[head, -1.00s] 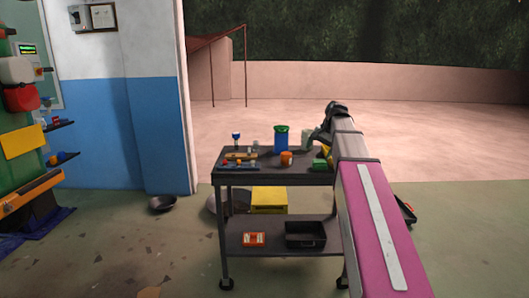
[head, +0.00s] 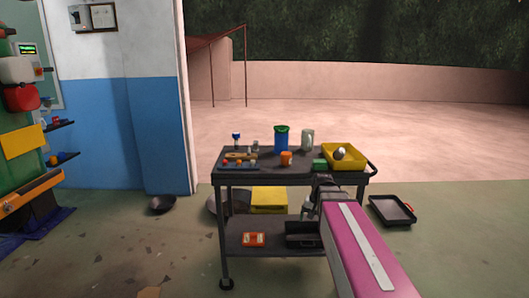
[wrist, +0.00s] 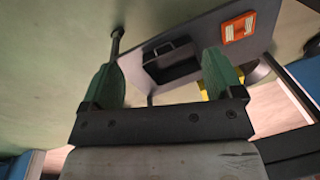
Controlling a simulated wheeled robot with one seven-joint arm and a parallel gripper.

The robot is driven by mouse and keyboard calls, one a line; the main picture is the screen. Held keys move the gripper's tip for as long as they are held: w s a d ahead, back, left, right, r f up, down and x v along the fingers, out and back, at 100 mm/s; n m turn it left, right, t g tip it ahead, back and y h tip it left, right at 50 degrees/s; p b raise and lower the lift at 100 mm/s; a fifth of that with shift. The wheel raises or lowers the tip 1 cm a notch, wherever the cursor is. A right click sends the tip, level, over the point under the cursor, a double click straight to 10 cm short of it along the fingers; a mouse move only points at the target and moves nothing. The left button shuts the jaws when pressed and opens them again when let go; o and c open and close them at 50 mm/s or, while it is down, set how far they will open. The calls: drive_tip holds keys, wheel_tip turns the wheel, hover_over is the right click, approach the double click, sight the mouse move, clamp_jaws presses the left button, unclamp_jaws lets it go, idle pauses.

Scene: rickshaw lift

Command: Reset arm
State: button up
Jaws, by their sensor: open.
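My arm reaches in from the lower right of the head view, and its end sits low in front of the right side of the dark cart (head: 290,178). My gripper (wrist: 165,70) shows in the wrist view with two green fingers spread apart and nothing between them. Beyond the fingers are the cart's lower shelf and a black bin (wrist: 168,60). In the head view my arm hides part of the lower shelf and the cart's right legs, and the fingers are hard to make out.
The cart top holds a yellow tray (head: 358,163) with a round item, a blue container (head: 281,140), an orange mug (head: 286,158) and small items. An orange case (head: 253,239) lies on the lower shelf. A black tray (head: 392,210) lies on the floor at right.

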drive_tip(key=s+f+n+h, duration=0.1)
drive_tip(key=s+f+n, duration=0.1)
drive_tip(key=s+f, duration=0.9)
drive_tip(key=shift+s+a+f+n+g, duration=0.15)
drive_tip(key=shift+a+f+n+g, duration=0.15)
drive_tip(key=shift+a+n+g, duration=0.15)
idle(1.1)
